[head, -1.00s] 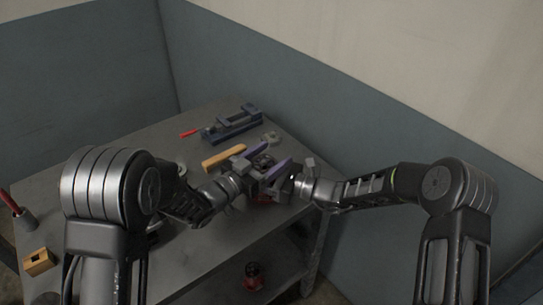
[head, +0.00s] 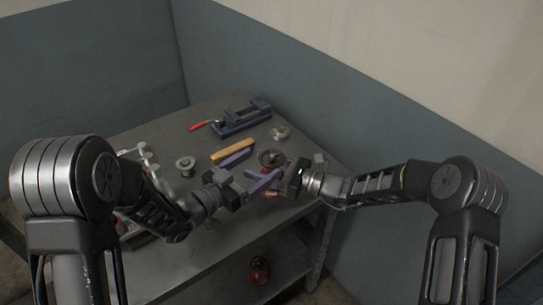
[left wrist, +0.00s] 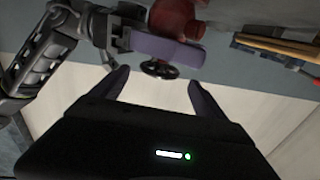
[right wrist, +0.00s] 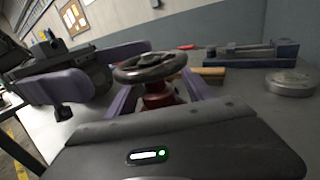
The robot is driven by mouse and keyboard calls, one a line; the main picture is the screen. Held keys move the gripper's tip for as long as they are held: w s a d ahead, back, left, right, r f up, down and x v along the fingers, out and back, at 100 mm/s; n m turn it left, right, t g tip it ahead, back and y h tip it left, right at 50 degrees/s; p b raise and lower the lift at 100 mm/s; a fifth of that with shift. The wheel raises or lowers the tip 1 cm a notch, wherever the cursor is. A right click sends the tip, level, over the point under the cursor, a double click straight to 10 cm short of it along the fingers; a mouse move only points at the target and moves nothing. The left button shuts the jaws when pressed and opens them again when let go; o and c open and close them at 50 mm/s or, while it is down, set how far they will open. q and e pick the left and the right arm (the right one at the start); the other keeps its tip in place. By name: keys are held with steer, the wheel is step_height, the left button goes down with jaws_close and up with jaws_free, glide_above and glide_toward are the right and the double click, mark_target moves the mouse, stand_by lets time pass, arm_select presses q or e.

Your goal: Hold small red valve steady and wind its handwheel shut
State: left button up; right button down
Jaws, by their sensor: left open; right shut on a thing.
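The small red valve shows in the right wrist view, its red body (right wrist: 160,97) upright between the purple fingers of my right gripper (right wrist: 156,90), which is shut on it. Its dark handwheel (right wrist: 150,67) stands above those fingers. In the head view the handwheel (head: 271,158) is near the bench's right edge; the body is mostly hidden by my grippers. My left gripper (head: 251,169) is open and empty, left of the handwheel. In the left wrist view the handwheel (left wrist: 159,69) lies ahead of its spread fingers (left wrist: 157,87), apart from them.
Behind on the bench (head: 205,140) are a blue vise (head: 242,118) with a red handle, a yellow-brown bar (head: 233,151), a round metal part (head: 186,166) and a metal disc (head: 279,132). A red object (head: 259,270) is on the lower shelf. A wall stands close behind.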

mark_target(262, 164)
arm_select(q)
steer(key=shift+v, duration=1.9)
arm_select(e)
steer(key=shift+c, duration=1.5)
jaws_free()
steer(key=v, duration=1.1)
steer(key=shift+d, duration=0.15)
steer(key=shift+s+d, duration=0.2)
steer(key=shift+d, duration=0.15)
